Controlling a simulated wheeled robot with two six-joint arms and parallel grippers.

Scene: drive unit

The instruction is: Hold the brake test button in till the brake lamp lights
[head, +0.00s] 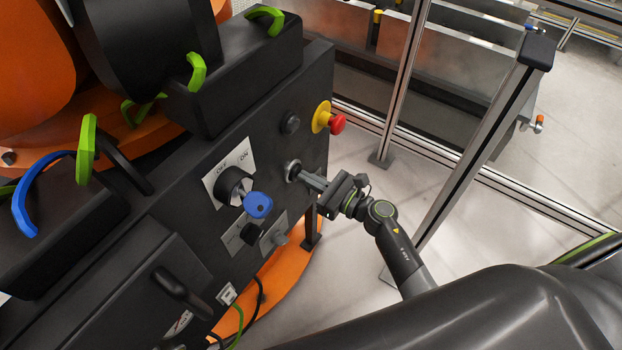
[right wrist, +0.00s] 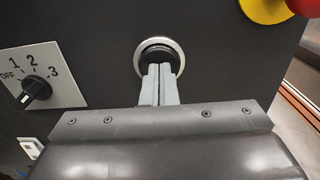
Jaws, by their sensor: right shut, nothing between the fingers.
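The button (head: 291,166) is a dark round cap in a silver ring on the black panel. It also shows in the right wrist view (right wrist: 158,52), at the top middle. My right gripper (head: 301,176) is shut and empty. Its fingertips, also in the right wrist view (right wrist: 160,70), meet the button face and cover its lower part. I cannot tell how far the button is pressed in. A dark round fitting (head: 290,122) above it, perhaps the brake lamp, shows no light. My left gripper is not in view.
A red emergency stop on a yellow base (head: 328,118) sits at the panel's upper right. A rotary selector (right wrist: 37,88) is at the left in the right wrist view. Fence posts (head: 475,150) stand right.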

